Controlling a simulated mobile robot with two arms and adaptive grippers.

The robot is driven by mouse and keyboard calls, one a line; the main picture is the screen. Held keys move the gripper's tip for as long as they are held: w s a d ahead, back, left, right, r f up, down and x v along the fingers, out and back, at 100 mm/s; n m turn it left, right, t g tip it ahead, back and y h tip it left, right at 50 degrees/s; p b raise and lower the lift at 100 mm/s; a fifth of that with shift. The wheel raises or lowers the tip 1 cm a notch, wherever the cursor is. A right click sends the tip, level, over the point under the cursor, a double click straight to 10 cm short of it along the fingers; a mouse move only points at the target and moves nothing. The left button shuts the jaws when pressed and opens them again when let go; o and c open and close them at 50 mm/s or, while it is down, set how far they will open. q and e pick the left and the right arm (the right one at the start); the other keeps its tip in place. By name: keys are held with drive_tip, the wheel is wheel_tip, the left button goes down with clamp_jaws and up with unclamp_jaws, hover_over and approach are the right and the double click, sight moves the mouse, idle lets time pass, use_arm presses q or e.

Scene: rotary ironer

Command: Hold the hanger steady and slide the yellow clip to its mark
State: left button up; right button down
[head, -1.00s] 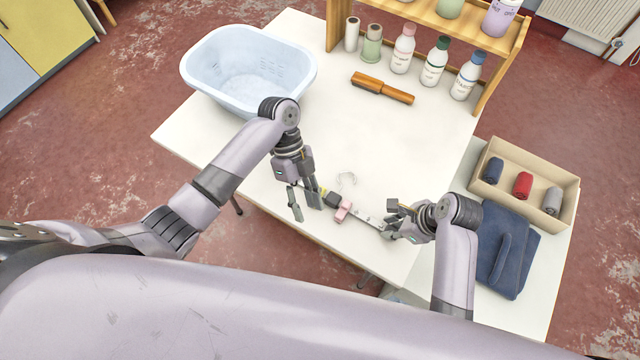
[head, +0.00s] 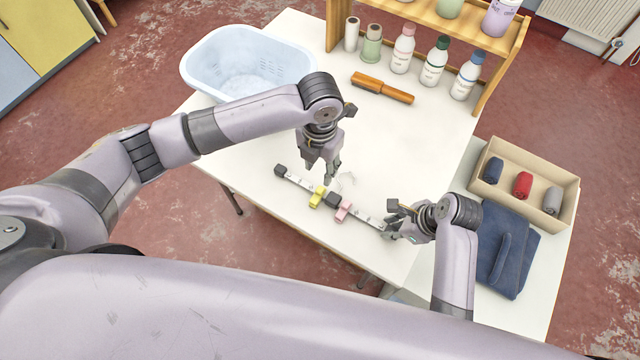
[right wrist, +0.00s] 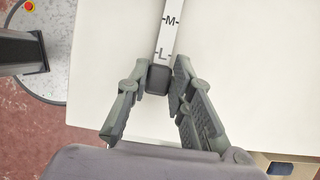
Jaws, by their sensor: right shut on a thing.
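The hanger (head: 364,216) is a white marked bar with dark end caps, a dark middle block (head: 332,200) and a faint wire hook (head: 348,180). It lies slantwise along the table's front edge. The yellow clip (head: 317,196) sits on the bar just left of the middle block; the pink clip (head: 343,211) sits just right of it. My right gripper (head: 388,231) is shut on the hanger's right end cap (right wrist: 158,79), beside the letter L in the right wrist view. My left gripper (head: 333,178) hangs behind the yellow clip, apart from it; its finger gap is unclear.
A pale blue basin (head: 215,62) stands at the back left. A wooden brush (head: 382,88) and a shelf with several bottles (head: 435,62) are behind. At right are a box of rolled cloths (head: 540,215) and folded blue cloth (head: 503,255). The mid-table is clear.

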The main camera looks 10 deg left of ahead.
sight(320, 189)
use_arm(q)
wheel_tip(320, 189, down, 10)
drive_tip(key=shift+r, duration=0.2)
clamp_jaws()
idle(0.5)
idle(0.4)
